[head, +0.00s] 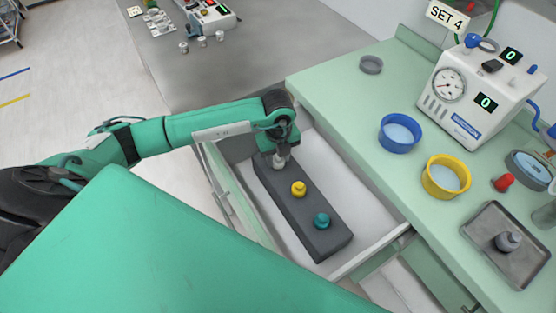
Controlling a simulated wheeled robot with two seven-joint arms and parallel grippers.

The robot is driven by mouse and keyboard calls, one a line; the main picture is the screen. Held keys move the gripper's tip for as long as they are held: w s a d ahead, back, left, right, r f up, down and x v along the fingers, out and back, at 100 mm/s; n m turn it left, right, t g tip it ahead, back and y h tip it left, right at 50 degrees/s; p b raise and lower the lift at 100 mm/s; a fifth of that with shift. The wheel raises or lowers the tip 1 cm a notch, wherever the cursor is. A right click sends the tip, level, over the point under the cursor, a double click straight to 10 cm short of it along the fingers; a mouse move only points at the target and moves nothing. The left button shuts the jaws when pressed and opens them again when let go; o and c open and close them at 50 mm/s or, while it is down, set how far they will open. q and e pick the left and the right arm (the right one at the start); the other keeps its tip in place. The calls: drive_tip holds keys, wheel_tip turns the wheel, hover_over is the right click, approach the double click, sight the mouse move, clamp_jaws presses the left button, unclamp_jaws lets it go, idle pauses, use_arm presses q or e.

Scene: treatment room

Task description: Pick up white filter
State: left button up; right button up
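A dark grey holder block (318,238) lies in the open drawer (358,222). A yellow filter (298,188) sits in its middle and a teal filter (321,220) near its front end. My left gripper (280,163) points down at the far end of the block, in line with these two. A small pale grey-white shape shows at its fingertips; I cannot tell whether it is the white filter or the fingers themselves. Whether the fingers are closed is too small to see. My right gripper is out of view.
The green counter right of the drawer holds a blue bowl (399,133), a yellow bowl (444,178), a red cap (504,183), a metal tray (482,234) with a grey part, a grey ring (371,65) and a gauge device (468,92). The drawer walls surround the block.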

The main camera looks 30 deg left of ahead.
use_arm(q)
drive_tip(key=c, duration=0.4)
drive_tip(key=shift+r, duration=0.1)
